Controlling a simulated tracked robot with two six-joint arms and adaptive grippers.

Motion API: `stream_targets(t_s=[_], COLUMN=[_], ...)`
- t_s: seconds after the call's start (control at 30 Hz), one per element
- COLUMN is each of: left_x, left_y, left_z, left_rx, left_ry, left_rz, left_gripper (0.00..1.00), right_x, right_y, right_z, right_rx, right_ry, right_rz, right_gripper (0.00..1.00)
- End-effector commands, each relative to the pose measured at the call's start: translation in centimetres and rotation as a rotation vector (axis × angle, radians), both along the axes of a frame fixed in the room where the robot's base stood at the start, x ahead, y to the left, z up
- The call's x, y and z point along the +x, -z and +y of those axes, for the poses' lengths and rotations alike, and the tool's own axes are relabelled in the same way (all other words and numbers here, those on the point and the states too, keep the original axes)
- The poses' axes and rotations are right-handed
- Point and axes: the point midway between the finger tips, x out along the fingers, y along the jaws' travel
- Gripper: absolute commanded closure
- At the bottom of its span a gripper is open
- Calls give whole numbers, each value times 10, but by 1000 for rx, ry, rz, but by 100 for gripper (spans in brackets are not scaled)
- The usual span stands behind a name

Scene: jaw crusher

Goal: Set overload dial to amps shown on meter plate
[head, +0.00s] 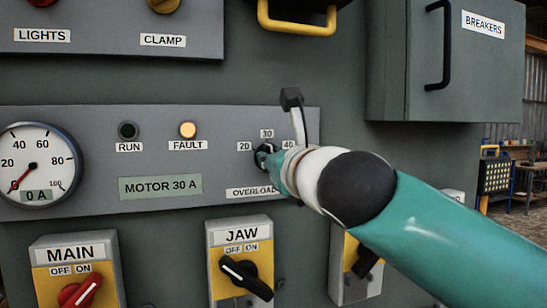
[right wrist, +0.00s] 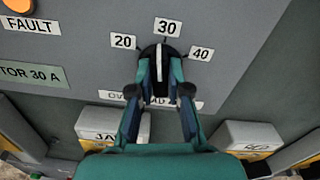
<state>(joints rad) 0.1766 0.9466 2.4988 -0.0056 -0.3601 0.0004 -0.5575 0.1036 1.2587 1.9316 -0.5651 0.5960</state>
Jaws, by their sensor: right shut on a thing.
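The overload dial (right wrist: 159,56) is a dark knob with a white pointer line, on the grey panel between the labels 20, 30 (right wrist: 168,28) and 40. My right gripper (right wrist: 158,88) is shut on the dial, one finger on each side. In the right wrist view the pointer line points up, close to the 30 label; its exact angle is hard to tell. In the head view my right gripper (head: 270,160) covers most of the dial and the 40 label is partly hidden. The meter plate (head: 160,186) reads MOTOR 30 A. My left gripper is not in view.
The gauge (head: 37,164) reads 0 A. The fault lamp (head: 187,130) is lit amber and the run lamp (head: 128,131) is dark. The JAW switch (head: 240,262) and the MAIN switch (head: 76,270) sit below. The breaker box (head: 440,60) juts out at upper right.

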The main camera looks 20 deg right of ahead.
Motion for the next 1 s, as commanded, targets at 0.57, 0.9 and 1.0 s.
stream_targets(t_s=[0.57,0.9,1.0], left_x=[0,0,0], left_y=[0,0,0], left_z=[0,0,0], left_rx=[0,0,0], left_ry=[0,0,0], left_rz=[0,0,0], left_gripper=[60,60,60], right_x=[2,2,2], right_y=[6,6,6], right_z=[1,2,2], right_rx=[208,209,209], right_ry=[2,1,1], right_rz=[20,20,19], right_gripper=[100,100,69])
